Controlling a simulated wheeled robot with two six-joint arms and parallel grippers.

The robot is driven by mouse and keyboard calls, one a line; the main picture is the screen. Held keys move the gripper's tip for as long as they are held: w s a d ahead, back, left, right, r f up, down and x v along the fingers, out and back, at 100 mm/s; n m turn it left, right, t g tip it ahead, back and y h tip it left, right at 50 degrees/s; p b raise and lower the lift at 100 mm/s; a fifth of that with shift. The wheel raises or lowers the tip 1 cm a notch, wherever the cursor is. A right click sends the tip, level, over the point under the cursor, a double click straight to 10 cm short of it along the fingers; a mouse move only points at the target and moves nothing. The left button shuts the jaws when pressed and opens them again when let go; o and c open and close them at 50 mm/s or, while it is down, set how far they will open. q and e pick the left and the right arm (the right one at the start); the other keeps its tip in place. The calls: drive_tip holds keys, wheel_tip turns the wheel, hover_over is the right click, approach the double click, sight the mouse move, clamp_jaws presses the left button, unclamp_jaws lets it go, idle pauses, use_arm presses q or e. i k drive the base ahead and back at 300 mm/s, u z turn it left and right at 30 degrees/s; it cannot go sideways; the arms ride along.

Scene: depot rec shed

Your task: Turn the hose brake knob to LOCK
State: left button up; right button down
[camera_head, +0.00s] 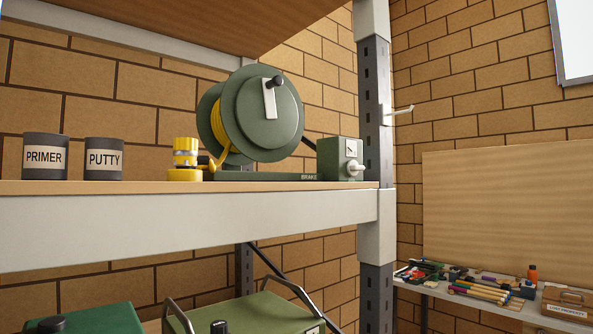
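A green hose reel (265,112) with yellow hose wound on it stands on the wooden shelf. The reel has a pale crank arm with a dark handle. Its base plate reads BRAKE at the right end. Beside that word is a green brake box (328,160) with a small white knob (356,168) low on its face. Above the knob is a white label with a dark mark, too small to read. I cannot tell which setting the knob is at. A yellow hose nozzle (185,157) stands left of the reel. Neither gripper is in view.
A PRIMER can (45,158) and a PUTTY can (104,159) stand left on the shelf. A grey upright (375,110) is close right of the brake box. Green cases with handles (250,315) sit below. A cluttered bench (440,290) is at the right.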

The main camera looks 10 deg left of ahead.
sight(353, 168)
drive_tip(key=u, duration=0.1)
drive_tip(key=i, duration=0.95)
drive_tip(key=z, duration=0.15)
